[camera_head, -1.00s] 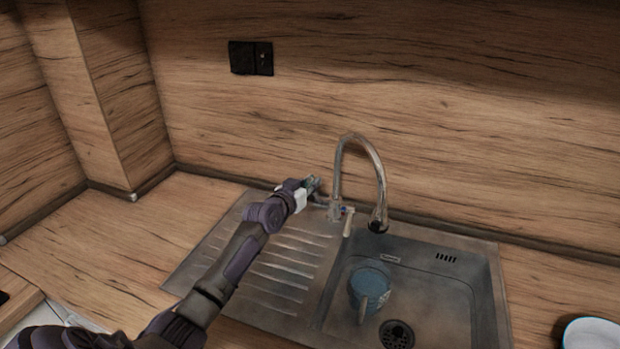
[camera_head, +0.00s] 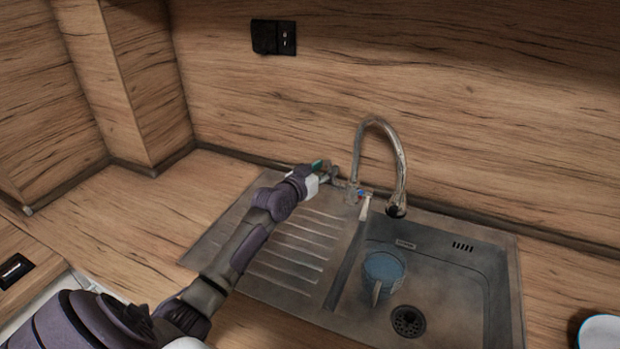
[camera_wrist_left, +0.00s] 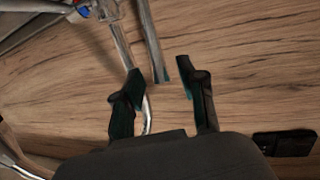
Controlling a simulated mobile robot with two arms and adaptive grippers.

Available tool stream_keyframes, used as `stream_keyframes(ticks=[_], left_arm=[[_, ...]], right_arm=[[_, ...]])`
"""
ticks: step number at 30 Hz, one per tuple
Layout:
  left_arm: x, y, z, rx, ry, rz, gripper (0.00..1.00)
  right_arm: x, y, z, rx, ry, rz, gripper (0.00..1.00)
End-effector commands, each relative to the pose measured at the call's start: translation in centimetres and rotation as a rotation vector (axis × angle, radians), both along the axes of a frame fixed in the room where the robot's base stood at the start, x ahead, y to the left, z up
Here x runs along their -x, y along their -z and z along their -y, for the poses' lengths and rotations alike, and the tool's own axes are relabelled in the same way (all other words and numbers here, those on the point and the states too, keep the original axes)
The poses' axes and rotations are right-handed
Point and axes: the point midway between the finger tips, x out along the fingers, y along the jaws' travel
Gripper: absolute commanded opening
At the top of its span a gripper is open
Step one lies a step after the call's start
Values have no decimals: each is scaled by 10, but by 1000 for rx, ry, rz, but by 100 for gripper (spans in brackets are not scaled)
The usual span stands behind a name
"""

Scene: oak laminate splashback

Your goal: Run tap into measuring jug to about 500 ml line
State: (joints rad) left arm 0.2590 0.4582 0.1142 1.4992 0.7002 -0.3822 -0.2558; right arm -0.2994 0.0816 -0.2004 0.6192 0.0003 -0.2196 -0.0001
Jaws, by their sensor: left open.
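The blue measuring jug (camera_head: 384,267) stands in the sink basin, its handle toward me. Its marks and any water level cannot be read. The chrome tap (camera_head: 400,165) arches over the basin's back edge, its outlet above and slightly right of the jug. No water stream shows. My left gripper (camera_head: 326,170) is beside the tap body, on its left. In the left wrist view my left gripper (camera_wrist_left: 162,80) is open, fingers apart. A chrome bar runs from the tap body (camera_wrist_left: 105,10), with red and blue marks, toward the left finger; contact is unclear. My right gripper is not in view.
The ribbed drainer (camera_head: 295,250) lies under my left arm. The drain (camera_head: 408,320) is in front of the jug. A black socket (camera_head: 273,37) is on the wood splashback behind. A white bowl (camera_head: 602,332) stands at the far right edge. The counter left of the sink is clear.

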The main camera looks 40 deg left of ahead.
Motion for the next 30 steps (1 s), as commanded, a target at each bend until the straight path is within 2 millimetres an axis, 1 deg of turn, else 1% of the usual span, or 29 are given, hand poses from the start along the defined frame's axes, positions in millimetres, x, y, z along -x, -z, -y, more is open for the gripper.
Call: stream_keyframes(ticks=[1,6,9,12,15,18,30], left_arm=[[12,0,0,-2,0,-1,41],[49,-4,1,-3,-1,-2,41],[66,-7,2,-2,0,-2,41],[78,-9,2,0,0,-1,41],[85,-11,2,-1,-1,0,41],[88,-11,2,0,-1,0,41],[88,-11,2,0,-1,0,41]], right_arm=[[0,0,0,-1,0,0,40],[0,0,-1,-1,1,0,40],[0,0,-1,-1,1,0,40],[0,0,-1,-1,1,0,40],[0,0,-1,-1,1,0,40],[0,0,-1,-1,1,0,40],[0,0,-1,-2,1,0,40]])
